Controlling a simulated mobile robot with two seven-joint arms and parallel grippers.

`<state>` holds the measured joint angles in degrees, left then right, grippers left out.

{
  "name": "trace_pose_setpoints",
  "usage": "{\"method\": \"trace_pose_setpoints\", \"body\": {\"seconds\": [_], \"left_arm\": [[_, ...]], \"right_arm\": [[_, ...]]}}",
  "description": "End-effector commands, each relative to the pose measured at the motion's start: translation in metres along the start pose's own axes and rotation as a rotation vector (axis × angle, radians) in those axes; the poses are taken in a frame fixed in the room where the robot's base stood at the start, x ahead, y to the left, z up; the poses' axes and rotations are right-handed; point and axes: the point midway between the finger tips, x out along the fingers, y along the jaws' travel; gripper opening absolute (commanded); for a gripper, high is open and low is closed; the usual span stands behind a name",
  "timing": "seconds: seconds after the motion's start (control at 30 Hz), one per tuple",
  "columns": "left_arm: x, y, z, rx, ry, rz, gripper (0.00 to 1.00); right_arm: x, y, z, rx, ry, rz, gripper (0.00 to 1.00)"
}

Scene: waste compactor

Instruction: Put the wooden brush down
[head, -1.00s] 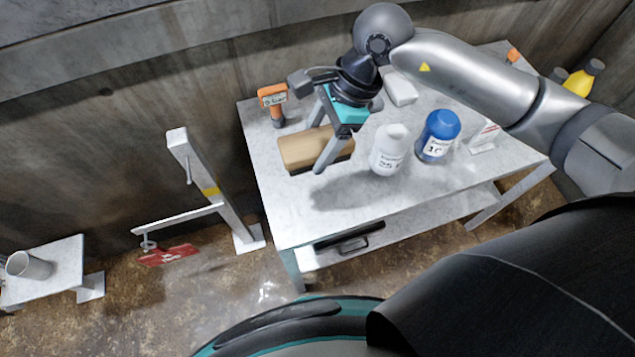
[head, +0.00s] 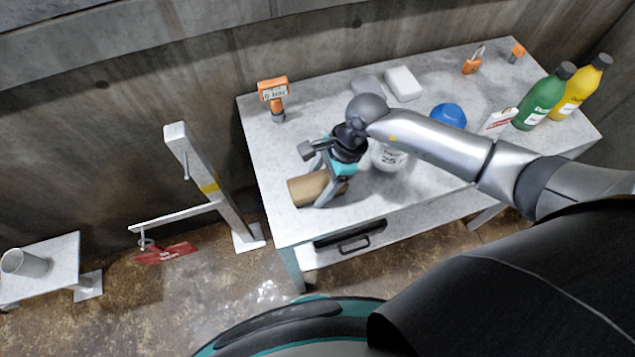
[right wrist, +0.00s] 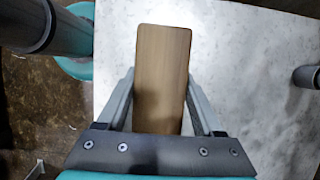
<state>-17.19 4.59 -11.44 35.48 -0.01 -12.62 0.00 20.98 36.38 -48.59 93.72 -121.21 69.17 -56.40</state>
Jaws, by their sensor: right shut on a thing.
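The wooden brush (head: 307,189) is a brown block near the front left of the grey table (head: 275,215). My right gripper (head: 333,190) is shut on it, with a finger on each long side. In the right wrist view the brush (right wrist: 162,75) stands out lengthwise between the fingers of the right gripper (right wrist: 162,100), over the pale tabletop. Its bristles are hidden, and I cannot tell whether it touches the table. My left gripper is not in view.
A white bottle (head: 387,158) stands close right of the gripper, partly hidden by my arm. A blue-capped container (head: 448,115), a green bottle (head: 545,98) and a yellow bottle (head: 582,88) are further right. An orange scanner-like device (head: 274,98) stands at the back left.

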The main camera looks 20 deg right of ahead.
Motion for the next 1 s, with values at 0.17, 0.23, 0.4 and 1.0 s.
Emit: {"method": "trace_pose_setpoints", "body": {"seconds": [0.17,0.23,0.4,1.0], "left_arm": [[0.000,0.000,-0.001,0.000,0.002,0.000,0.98],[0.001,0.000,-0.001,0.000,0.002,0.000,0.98],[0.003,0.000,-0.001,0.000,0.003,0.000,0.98],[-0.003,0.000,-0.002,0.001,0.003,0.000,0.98]], "right_arm": [[-0.001,-0.001,0.001,-0.001,-0.001,-0.002,0.00],[0.000,-0.001,0.000,-0.001,-0.001,-0.002,0.00],[0.002,-0.001,-0.001,0.000,0.000,-0.001,0.77],[-0.010,-0.001,0.001,-0.001,0.001,-0.004,0.98]]}}
